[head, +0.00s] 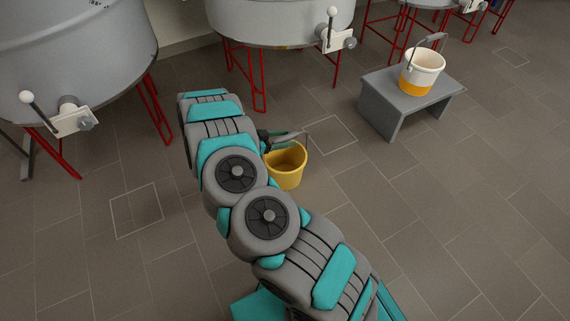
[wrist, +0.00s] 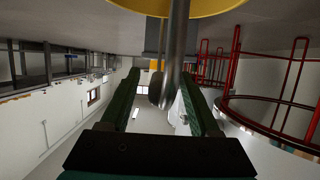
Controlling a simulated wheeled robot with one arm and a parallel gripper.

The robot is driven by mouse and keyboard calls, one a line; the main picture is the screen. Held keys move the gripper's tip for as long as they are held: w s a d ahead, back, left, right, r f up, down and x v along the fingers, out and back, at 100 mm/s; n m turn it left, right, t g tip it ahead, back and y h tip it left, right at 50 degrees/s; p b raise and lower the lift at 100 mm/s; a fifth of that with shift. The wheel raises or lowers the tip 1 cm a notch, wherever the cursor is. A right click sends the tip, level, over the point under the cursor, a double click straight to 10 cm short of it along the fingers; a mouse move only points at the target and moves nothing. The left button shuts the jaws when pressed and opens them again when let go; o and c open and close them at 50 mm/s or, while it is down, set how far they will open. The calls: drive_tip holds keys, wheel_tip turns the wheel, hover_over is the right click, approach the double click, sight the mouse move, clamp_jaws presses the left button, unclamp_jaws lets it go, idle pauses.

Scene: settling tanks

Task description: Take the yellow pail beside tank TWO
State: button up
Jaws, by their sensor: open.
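The yellow pail (head: 286,172) stands on the tiled floor in front of the middle tank (head: 280,22), just right of my arm. Its grey handle stands up above the rim. My gripper (head: 284,138) is at the handle, partly hidden by my arm in the head view. In the wrist view, my gripper (wrist: 160,76) is open, with its two green fingers apart. The grey handle (wrist: 177,45) shows between or just beyond the fingers; I cannot tell whether it touches them. The yellow rim of the pail (wrist: 200,8) is at the top there. No tank number is readable.
A white and orange pail (head: 422,72) stands on a grey bench (head: 408,103) at the right. A grey tank (head: 75,55) on red legs is at the left. Tank valves with levers stick out at the front. The floor at the lower right is clear.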

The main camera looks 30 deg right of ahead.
drive_tip(key=shift+d, duration=0.1)
drive_tip(key=shift+c, duration=0.3)
clamp_jaws()
idle(1.0)
